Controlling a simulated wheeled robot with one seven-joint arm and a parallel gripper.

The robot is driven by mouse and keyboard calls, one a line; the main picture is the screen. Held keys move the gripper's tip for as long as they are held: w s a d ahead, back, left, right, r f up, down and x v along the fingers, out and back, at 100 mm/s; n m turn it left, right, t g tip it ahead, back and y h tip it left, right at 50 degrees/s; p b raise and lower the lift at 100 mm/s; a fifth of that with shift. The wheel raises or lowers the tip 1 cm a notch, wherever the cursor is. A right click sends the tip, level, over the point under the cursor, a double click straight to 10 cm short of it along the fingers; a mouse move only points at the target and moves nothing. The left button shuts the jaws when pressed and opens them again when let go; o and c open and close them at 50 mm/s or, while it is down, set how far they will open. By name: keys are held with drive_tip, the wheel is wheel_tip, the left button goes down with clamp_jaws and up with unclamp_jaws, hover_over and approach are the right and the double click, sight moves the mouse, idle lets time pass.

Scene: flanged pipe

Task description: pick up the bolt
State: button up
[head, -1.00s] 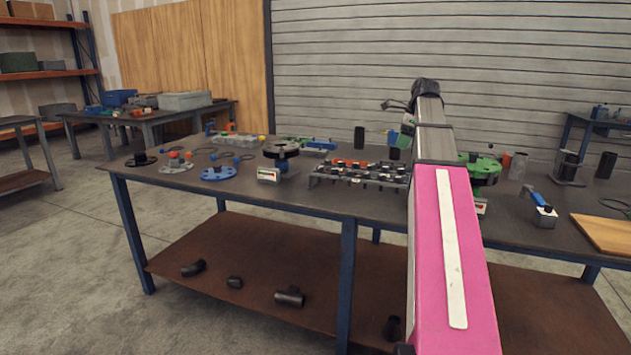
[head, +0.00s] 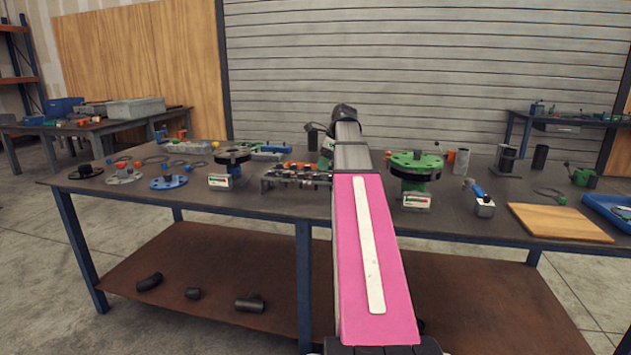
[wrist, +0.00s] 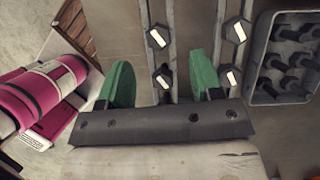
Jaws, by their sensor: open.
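Several bolts stand head-up in a rail rack in the wrist view: one at upper left (wrist: 158,38), one at upper right (wrist: 237,30), one at lower left (wrist: 163,77) and one at lower right (wrist: 231,77). Each hex head has a white mark. The frames do not single one out. My gripper (wrist: 160,60) has green fingers spread apart with nothing held. The lower-left bolt appears between the fingers in the picture; the height gap is unclear. In the head view the rack (head: 285,177) stands on the table, partly behind my arm, which hides the gripper.
A grey bin of dark bolts (wrist: 252,75) lies right of the rack in the wrist view. On the table (head: 270,208) stand a green flange (head: 413,163), a dark flange (head: 232,156), a blue flange (head: 168,183) and a wooden board (head: 560,223).

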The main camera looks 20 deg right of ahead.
sight(319, 175)
drive_tip(key=x, duration=0.4)
drive_tip(key=shift+a+f, duration=0.15)
drive_tip(key=shift+f, duration=0.1)
drive_tip(key=c, duration=1.1)
drive_tip(key=shift+r, duration=0.2)
